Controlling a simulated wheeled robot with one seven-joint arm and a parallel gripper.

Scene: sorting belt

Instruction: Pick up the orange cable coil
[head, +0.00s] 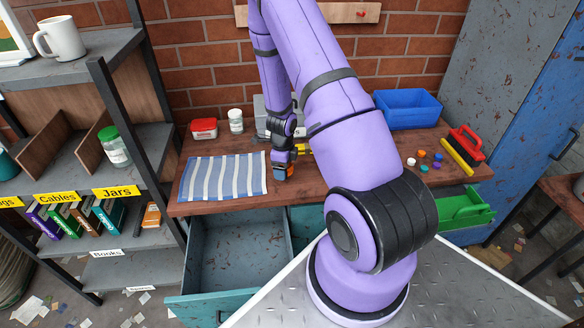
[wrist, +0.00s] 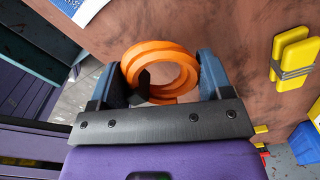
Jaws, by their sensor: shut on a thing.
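The orange cable coil (wrist: 178,49) is a ring between the two blue-grey fingers of my gripper (wrist: 162,76) in the wrist view. The fingers press on it from both sides, so the gripper is shut on it. In the head view my gripper (head: 283,168) points down near the front edge of the wooden workbench (head: 228,209). Only a small orange patch of the coil (head: 290,171) shows there beside the fingers. I cannot tell whether the coil touches the bench top.
A striped cloth (head: 224,177) lies left of my gripper. An open drawer (head: 190,262) juts out below the bench. A shelf labelled Cables and Jars (head: 115,191) stands left.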

